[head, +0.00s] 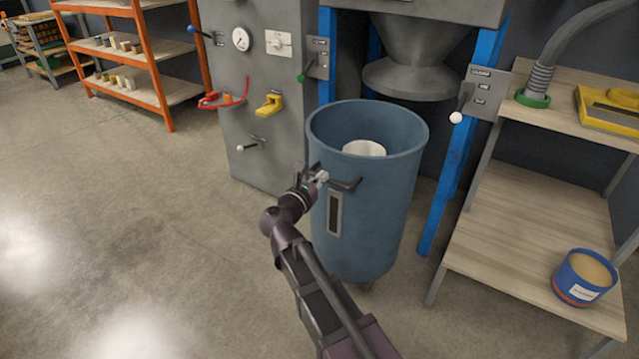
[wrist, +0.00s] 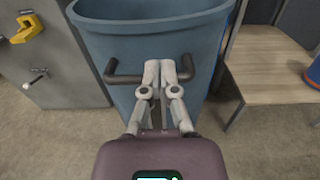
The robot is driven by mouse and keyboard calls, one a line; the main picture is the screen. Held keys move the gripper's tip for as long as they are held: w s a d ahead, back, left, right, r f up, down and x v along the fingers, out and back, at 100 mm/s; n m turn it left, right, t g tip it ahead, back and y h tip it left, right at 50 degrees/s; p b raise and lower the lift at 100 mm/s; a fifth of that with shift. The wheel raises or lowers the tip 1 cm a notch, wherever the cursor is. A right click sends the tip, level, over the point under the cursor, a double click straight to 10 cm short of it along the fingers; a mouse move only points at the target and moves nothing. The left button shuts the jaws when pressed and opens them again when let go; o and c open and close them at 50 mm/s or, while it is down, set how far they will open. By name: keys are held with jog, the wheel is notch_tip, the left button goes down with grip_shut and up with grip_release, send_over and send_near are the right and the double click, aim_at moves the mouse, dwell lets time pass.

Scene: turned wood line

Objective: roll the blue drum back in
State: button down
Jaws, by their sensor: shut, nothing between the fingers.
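The blue drum (head: 372,220) stands upright on the floor in front of the blue-legged frame, forward of the grey cone outlet (head: 412,72). Its top is open, and a pale round thing (head: 364,149) shows inside. A dark bar handle (head: 347,184) sticks out from its near side; it also shows in the wrist view (wrist: 123,78). My gripper (head: 320,177) is at this handle, its fingers shut and empty. In the wrist view the shut fingertips (wrist: 168,68) cover the middle of the bar. I cannot tell whether they touch it.
Blue posts (head: 453,160) flank the space behind the drum. A grey cabinet (head: 262,140) with levers stands at left, and a wooden bench (head: 520,235) with a small blue tub (head: 583,278) stands close at right. The floor (head: 120,220) at left is clear.

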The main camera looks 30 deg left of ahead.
aim_at(345, 155)
jog(key=w, duration=0.9)
jog(key=shift+w+d, duration=0.15)
jog(key=shift+d, duration=0.2)
jog(key=shift+w+d, duration=0.1)
jog(key=shift+w, duration=0.25)
